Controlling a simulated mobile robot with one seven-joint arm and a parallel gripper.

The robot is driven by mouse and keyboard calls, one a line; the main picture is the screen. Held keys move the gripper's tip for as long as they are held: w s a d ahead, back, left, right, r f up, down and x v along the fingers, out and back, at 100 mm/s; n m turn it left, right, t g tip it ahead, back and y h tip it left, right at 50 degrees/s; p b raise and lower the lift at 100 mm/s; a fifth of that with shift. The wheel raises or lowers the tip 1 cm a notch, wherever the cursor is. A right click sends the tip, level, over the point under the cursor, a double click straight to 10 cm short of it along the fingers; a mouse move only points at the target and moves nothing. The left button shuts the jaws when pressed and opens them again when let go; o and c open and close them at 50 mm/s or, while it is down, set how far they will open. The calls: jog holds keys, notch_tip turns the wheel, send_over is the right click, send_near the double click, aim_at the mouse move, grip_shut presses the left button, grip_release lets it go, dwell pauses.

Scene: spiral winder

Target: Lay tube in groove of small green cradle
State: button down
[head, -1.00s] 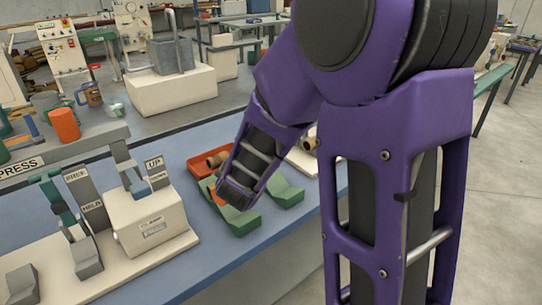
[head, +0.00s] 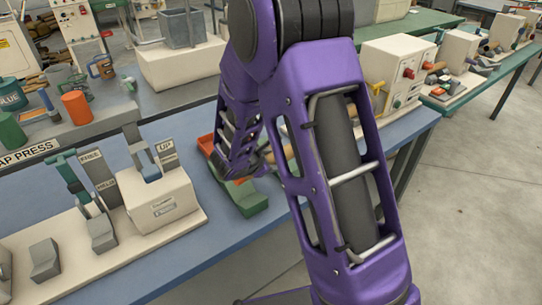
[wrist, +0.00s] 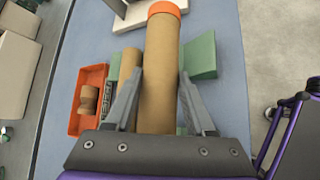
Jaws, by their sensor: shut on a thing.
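My gripper (wrist: 162,80) is shut on a brown cardboard tube (wrist: 161,55) with an orange end. In the wrist view the tube runs lengthwise between the two fingers and its orange end points to the top. A green cradle piece (wrist: 201,56) shows just right of the tube, partly hidden by it. More green shows at the left, beside a second brown tube (wrist: 129,64). In the head view a green cradle (head: 246,198) lies on the blue table below my gripper. I cannot tell whether the held tube touches a cradle.
A red tray (wrist: 76,118) with a short brown roll (wrist: 88,98) lies left of the tubes. A cream press block (head: 158,200) stands left of the cradle in the head view. The blue table (head: 236,236) is clear in front of it.

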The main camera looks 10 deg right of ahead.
jog(key=shift+f+b, duration=2.75)
jog(key=shift+f, duration=0.2)
jog(key=shift+c, duration=0.8)
grip_release()
jog(key=p+v, duration=0.2)
jog(key=v, duration=1.5)
jog(key=shift+s+a+p, duration=0.15)
jog(key=shift+p, duration=0.2)
jog(key=shift+r, duration=0.2)
notch_tip(320, 180, up, 7)
jog(key=p, duration=0.5)
